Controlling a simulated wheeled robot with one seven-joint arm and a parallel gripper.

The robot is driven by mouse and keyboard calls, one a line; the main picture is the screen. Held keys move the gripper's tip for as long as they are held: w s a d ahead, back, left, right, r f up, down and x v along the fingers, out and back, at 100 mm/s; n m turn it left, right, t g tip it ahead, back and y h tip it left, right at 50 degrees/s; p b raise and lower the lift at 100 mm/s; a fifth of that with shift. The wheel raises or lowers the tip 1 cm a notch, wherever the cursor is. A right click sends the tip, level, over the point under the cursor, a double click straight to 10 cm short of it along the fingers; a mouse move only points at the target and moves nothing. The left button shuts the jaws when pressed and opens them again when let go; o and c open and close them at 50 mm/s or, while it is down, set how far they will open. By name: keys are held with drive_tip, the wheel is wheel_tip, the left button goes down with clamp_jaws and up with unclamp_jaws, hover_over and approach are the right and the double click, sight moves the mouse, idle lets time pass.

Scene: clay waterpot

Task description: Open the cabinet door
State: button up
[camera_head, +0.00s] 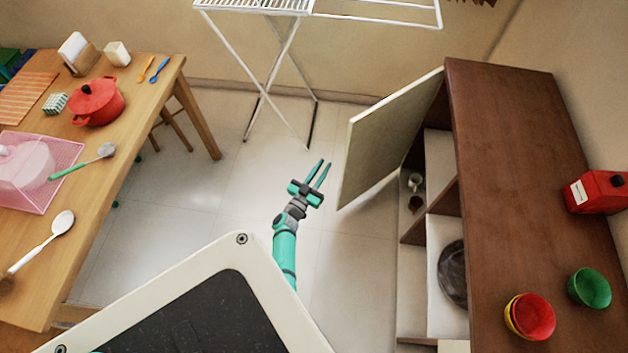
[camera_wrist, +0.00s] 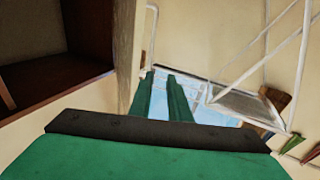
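The brown cabinet (camera_head: 510,160) stands at the right. Its cream door (camera_head: 385,140) is swung well out to the left from the far end, and the shelves behind it are exposed. My gripper (camera_head: 324,163) is to the left of the door's free edge, low over the floor, with its two teal fingers apart and nothing between them. In the wrist view, the fingers (camera_wrist: 161,76) show a narrow gap, just right of the door's edge (camera_wrist: 128,55). I cannot tell whether a finger touches the door. The dark cabinet interior (camera_wrist: 35,45) shows at the left there.
A white drying rack (camera_head: 278,75) stands beyond my gripper. A wooden table (camera_head: 130,135) with a red pot (camera_head: 97,102) is at the left.

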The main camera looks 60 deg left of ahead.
drive_tip(key=v, duration=0.7)
drive_tip(key=shift+c, duration=0.4)
